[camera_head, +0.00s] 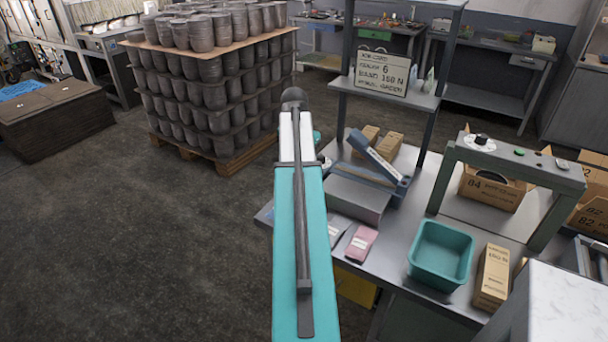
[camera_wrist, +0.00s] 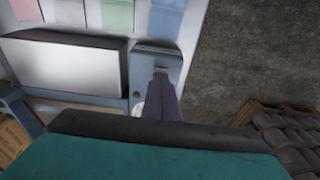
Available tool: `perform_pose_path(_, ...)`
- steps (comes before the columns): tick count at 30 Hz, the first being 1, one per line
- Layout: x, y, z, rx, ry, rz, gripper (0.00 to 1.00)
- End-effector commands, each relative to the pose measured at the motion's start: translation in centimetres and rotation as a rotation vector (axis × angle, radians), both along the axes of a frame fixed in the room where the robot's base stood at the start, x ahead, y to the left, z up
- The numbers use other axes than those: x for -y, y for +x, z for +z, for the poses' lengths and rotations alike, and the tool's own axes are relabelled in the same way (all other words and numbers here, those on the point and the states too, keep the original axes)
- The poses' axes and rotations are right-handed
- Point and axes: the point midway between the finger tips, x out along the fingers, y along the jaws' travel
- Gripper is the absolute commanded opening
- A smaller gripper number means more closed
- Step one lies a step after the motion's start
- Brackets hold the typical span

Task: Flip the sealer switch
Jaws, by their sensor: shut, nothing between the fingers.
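The sealer (camera_head: 357,198) stands on the metal bench, a grey box with a raised blue arm (camera_head: 376,157). In the wrist view the sealer's pale top plate (camera_wrist: 62,64) lies to the left, with a narrow blue-grey end panel (camera_wrist: 171,66) beside it. My gripper (camera_wrist: 161,74) is shut and empty, its dark fingers pointing at that panel and overlapping it in the picture. I cannot tell whether they touch it. A small round knob (camera_wrist: 137,94) is just left of the fingers. The switch itself cannot be made out clearly. In the head view my arm hides my gripper.
A grey frame (camera_head: 520,168) stands at right, and a shelf with a sign (camera_head: 382,73) at the back.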

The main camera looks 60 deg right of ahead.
Motion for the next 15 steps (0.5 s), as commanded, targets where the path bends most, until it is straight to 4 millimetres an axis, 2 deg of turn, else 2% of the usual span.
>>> perform_pose_path(15, -0.01, 0.01, -0.54, 0.000, 0.000, 0.000, 0.00)
